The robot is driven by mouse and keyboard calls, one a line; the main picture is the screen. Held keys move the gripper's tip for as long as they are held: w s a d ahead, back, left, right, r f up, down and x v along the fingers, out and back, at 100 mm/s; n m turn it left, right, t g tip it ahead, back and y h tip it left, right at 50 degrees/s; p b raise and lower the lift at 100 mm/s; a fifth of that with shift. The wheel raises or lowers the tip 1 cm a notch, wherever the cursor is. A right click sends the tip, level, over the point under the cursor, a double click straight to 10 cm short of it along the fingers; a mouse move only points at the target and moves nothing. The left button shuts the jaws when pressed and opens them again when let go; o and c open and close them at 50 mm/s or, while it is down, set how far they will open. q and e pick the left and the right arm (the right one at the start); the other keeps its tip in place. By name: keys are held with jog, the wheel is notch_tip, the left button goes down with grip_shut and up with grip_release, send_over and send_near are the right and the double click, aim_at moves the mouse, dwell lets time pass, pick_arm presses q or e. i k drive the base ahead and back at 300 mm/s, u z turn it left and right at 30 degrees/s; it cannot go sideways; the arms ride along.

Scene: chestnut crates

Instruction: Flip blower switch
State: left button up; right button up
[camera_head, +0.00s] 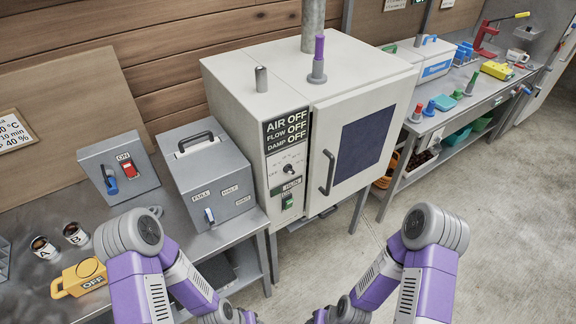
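No switch in view carries a readable blower label. A grey box (110,166) on the left bench has an ON label, a red switch (129,164) and a blue lever (111,184). The white oven-like cabinet (256,100) shows AIR OFF, FLOW OFF and DAMP OFF, with a dial (288,169) and a green switch (287,202) below. A yellow box (80,278) reads OFF. Both my arms show at the bottom; neither gripper is visible.
Cups A (43,247) and B (75,234) stand on the left bench. The cabinet door (338,190) is closed. A right bench (455,112) holds a blue-white box (431,62), a yellow case (497,70) and a red press (487,38). The floor (480,220) at right is clear.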

aim_at(289, 204)
jog(key=u, duration=0.05)
jog(key=i, duration=0.35)
jog(key=u, duration=0.85)
